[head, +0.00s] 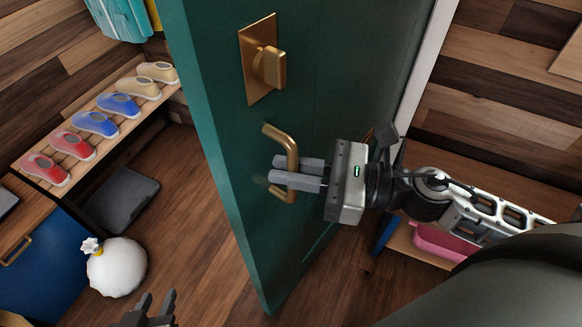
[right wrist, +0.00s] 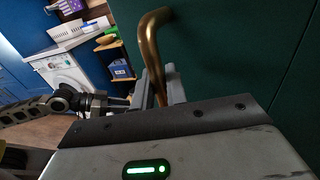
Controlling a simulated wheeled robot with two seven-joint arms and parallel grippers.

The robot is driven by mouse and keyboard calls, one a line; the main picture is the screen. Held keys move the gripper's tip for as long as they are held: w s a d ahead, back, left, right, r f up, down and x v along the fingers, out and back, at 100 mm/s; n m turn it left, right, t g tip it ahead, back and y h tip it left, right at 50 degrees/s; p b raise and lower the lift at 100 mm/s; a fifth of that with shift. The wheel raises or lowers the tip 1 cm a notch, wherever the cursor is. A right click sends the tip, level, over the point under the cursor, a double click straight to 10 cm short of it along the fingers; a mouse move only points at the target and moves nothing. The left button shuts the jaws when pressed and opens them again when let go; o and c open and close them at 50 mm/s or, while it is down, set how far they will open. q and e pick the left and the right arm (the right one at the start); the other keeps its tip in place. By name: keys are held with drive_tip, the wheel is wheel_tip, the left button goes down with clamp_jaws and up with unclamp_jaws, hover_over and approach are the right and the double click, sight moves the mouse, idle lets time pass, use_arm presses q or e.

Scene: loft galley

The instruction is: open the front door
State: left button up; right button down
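The green front door (head: 225,150) stands ajar, its free edge toward me and its far side near a white frame (head: 425,60). A brass plate with a turn knob (head: 268,65) sits above a brass bar handle (head: 283,137). My right gripper (head: 280,172) reaches in from the right with its fingers at the handle's upright part. In the right wrist view the handle (right wrist: 150,40) runs between the two fingers, which look closed on it. My left gripper (head: 156,298) shows at the bottom edge, open and empty, away from the door.
A slatted shoe rack (head: 85,165) with several shoes stands at the left. A dark tray (head: 120,198), a round white object (head: 117,267) and a blue cabinet (head: 45,265) are below it. A pink bin (head: 438,242) is behind my right arm. Wooden floor beside the door is clear.

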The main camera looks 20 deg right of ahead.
drive_tip(key=c, duration=1.5)
unclamp_jaws()
drive_tip(key=b+v, duration=0.2)
drive_tip(key=v, duration=1.4)
drive_tip(key=shift+b, duration=0.35)
drive_tip(key=shift+w, duration=0.1)
